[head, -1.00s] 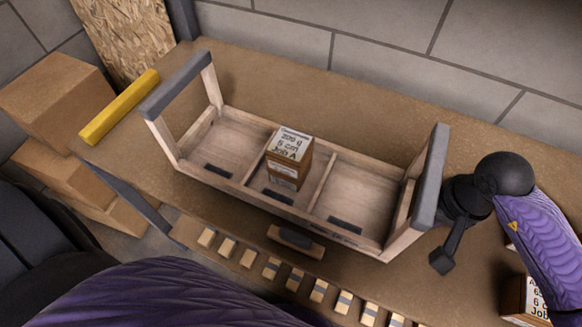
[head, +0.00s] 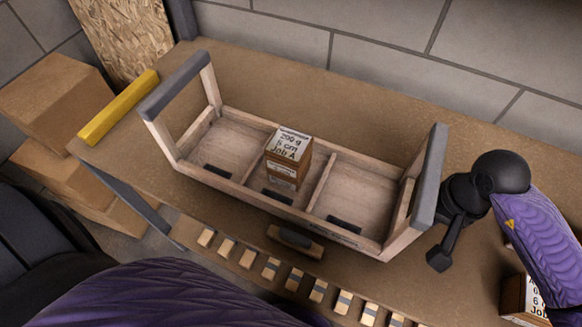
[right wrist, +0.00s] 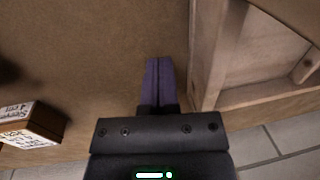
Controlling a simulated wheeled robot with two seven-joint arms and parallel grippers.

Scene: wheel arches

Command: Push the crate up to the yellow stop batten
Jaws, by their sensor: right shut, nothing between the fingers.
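The crate (head: 232,187) is a long wooden tray with three compartments and a tall grey-topped handle at each end. It stands on the brown bench. A small labelled box (head: 288,158) stands in its middle compartment. The yellow stop batten (head: 118,107) lies at the bench's left end, with a gap to the crate's left end. My right gripper (right wrist: 159,62) is shut and empty, beside the crate's end (right wrist: 208,60) in the right wrist view, where a narrow gap shows. Its fingertips cannot be made out in the head view. My left gripper is out of view.
Another labelled box (head: 525,297) stands at the front right; a box (right wrist: 32,124) also shows in the right wrist view. Cardboard boxes (head: 58,95) stand left of the bench. A block wall runs behind.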

